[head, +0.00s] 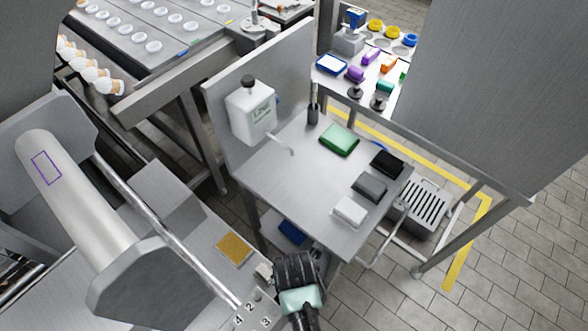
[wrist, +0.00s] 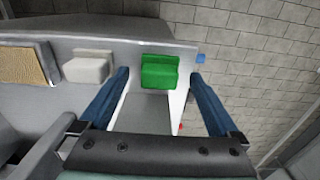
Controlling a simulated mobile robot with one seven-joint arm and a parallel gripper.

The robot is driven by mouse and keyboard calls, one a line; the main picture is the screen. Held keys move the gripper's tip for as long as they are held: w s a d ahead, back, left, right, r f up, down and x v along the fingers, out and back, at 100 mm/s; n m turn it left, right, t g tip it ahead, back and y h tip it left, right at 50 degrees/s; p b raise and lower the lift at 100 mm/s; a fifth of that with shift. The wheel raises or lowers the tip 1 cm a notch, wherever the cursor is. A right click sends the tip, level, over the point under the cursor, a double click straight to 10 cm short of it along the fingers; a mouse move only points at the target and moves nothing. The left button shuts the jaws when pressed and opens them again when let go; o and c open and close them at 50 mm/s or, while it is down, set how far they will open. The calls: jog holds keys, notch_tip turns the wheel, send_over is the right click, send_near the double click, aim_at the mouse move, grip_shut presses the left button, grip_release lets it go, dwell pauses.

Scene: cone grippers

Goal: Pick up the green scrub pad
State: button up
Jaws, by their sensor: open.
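A bright green scrub pad (wrist: 160,72) lies on a grey ledge in the wrist view, in line with the gap between my fingertips. My gripper (wrist: 160,76) is open, with one blue finger on each side of that gap and nothing held. I cannot tell whether the fingers touch the pad. In the head view my dark gripper (head: 294,264) is at the bottom centre and seems to hide this pad. A second green pad or folded cloth (head: 340,140) lies on the steel table, well away from my gripper.
A white pad (wrist: 88,67) and a tan pad (wrist: 24,65) lie left of the green pad; the tan one also shows in the head view (head: 235,248). Tiled floor lies beyond the ledge.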

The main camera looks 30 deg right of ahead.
jog(key=shift+f, duration=0.4)
jog(key=c, duration=1.4)
jog(key=shift+c, duration=0.2)
jog(key=shift+r, duration=0.15)
notch_tip(320, 180, up, 10)
jog(key=shift+f, duration=0.1)
